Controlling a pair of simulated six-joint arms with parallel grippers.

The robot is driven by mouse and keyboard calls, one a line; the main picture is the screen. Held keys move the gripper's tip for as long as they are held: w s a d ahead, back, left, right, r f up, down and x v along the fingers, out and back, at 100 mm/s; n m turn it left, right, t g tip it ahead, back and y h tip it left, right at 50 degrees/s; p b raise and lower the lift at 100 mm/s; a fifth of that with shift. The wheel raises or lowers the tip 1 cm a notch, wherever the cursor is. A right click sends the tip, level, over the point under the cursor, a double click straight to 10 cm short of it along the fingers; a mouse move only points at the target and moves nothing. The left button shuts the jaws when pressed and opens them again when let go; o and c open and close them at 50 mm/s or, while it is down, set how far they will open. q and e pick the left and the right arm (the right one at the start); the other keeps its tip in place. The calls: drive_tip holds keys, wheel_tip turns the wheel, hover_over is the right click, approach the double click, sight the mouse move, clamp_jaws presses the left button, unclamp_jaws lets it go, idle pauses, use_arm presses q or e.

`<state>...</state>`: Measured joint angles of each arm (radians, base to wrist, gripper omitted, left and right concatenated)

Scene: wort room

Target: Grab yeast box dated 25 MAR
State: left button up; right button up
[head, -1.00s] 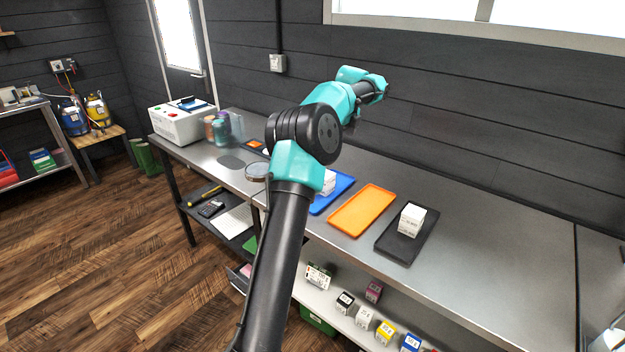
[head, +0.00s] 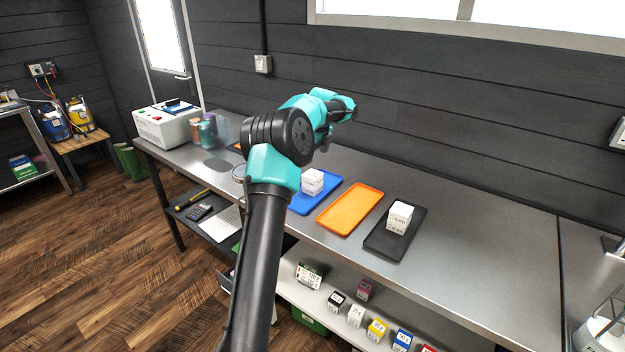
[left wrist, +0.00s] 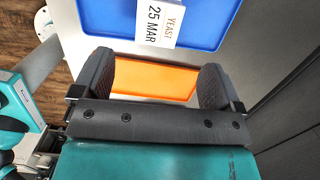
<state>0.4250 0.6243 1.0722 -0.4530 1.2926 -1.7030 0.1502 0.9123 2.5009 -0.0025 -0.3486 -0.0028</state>
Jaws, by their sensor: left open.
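A white yeast box (left wrist: 158,22) with the label "YEAST 25 MAR" sits on a blue tray (left wrist: 80,12) at the top of the left wrist view. In the head view a white box (head: 312,182) sits on the blue tray (head: 330,197), its print too small to read. My left gripper (left wrist: 155,75) is open, with nothing between its fingers. The box lies beyond the fingertips, apart from them. In the head view the left wrist is above the back of the bench, and its fingers (head: 325,138) are hard to make out. My right gripper is not in view.
An empty orange tray (head: 350,210) lies beside the blue one. A black tray (head: 382,242) further right holds another white box (head: 399,216). Several small boxes stand on the shelf (head: 322,322) below. The bench (head: 480,240) is clear to the right.

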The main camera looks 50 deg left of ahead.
sight(313, 174)
use_arm(q)
drive_tip(key=shift+a+f, duration=0.15)
drive_tip(key=shift+f, duration=1.15)
drive_tip(key=shift+a+f, duration=0.15)
drive_tip(key=shift+f, duration=1.15)
drive_tip(key=shift+s+f, duration=0.1)
drive_tip(key=shift+s+a+f, duration=0.1)
drive_tip(key=shift+a+f, duration=0.05)
drive_tip(key=shift+f, duration=1.1)
drive_tip(key=shift+s+a+f, duration=0.1)
drive_tip(key=shift+f, duration=1.15)
drive_tip(key=shift+c, duration=0.4)
drive_tip(key=c, duration=0.9)
drive_tip(key=shift+r, duration=0.1)
drive_tip(key=shift+c, duration=0.2)
drive_tip(key=shift+r, duration=1.7)
drive_tip(key=s+d+r, duration=0.1)
drive_tip(key=s+d, duration=0.9)
drive_tip(key=d, duration=0.2)
drive_tip(key=shift+s+r, duration=0.25)
